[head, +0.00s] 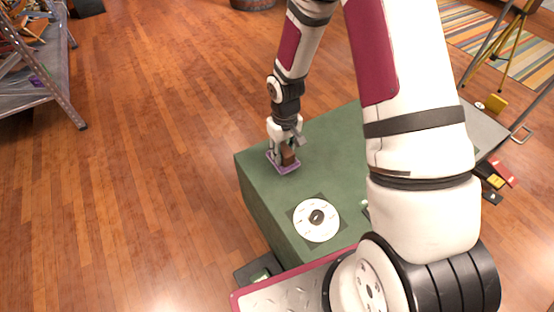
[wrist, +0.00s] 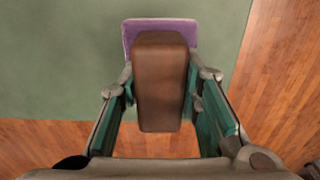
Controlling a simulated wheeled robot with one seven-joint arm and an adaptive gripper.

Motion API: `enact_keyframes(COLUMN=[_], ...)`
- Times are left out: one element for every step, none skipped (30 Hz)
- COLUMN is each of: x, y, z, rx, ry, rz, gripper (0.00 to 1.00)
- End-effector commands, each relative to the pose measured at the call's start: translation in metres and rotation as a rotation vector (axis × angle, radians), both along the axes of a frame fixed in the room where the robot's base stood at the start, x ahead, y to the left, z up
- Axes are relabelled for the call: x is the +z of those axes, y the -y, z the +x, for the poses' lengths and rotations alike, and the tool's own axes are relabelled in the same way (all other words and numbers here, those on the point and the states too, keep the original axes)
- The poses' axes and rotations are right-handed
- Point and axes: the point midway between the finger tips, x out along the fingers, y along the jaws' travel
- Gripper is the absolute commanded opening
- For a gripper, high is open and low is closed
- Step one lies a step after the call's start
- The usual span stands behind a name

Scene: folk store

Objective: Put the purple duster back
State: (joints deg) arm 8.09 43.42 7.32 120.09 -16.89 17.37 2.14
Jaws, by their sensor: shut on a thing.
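The purple duster shows in the head view as a brown block (head: 289,153) above a flat purple pad (head: 284,167), near the left corner of the green-topped table (head: 325,140). My gripper (head: 284,147) points down and is shut on the brown block. In the wrist view the brown block (wrist: 160,85) sits between the two fingers (wrist: 160,92), and the purple pad (wrist: 160,24) shows beyond its far end. The pad appears at or very near the table top; I cannot tell whether it touches.
A white disc (head: 317,222) with a dark centre lies on the table's dark square. A metal rack (head: 40,80) stands at far left. Yellow and red things (head: 497,178) lie at right beside a tripod (head: 508,45). Open wooden floor (head: 150,170) is left of the table.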

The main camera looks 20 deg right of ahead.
Motion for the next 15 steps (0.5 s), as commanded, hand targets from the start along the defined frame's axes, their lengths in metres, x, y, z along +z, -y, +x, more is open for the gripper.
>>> enact_keyframes(x=[-0.001, -0.001, -0.001, -0.001, -0.001, -0.001, -0.002, -0.002, -0.004, -0.011, -0.017, -0.024, -0.029, -0.033, -0.036], y=[-0.003, -0.004, -0.005, -0.006, -0.007, -0.009, -0.011, -0.014, -0.017, -0.016, -0.015, -0.015, -0.015, -0.015, -0.015], z=[0.003, 0.005, 0.006, 0.007, 0.008, 0.009, 0.011, 0.014, 0.017, 0.015, 0.015, 0.014, 0.014, 0.014, 0.014], rx=[0.000, 0.000, 0.000, 0.000, 0.000, 0.001, 0.002, 0.002, 0.002, 0.000, -0.001, -0.001, -0.001, 0.000, 0.000], ry=[0.001, 0.001, 0.001, 0.000, 0.000, 0.000, 0.001, 0.002, 0.002, -0.001, -0.002, -0.003, -0.003, -0.002, -0.001], rz=[0.000, -0.001, -0.001, -0.001, -0.001, -0.001, 0.000, 0.000, 0.000, 0.000, 0.000, -0.001, -0.001, 0.000, 0.000], gripper=[0.05, 0.05, 0.05, 0.05, 0.05, 0.05, 0.05, 0.05, 0.05, 0.05, 0.05, 0.05, 0.05, 0.05, 0.05])
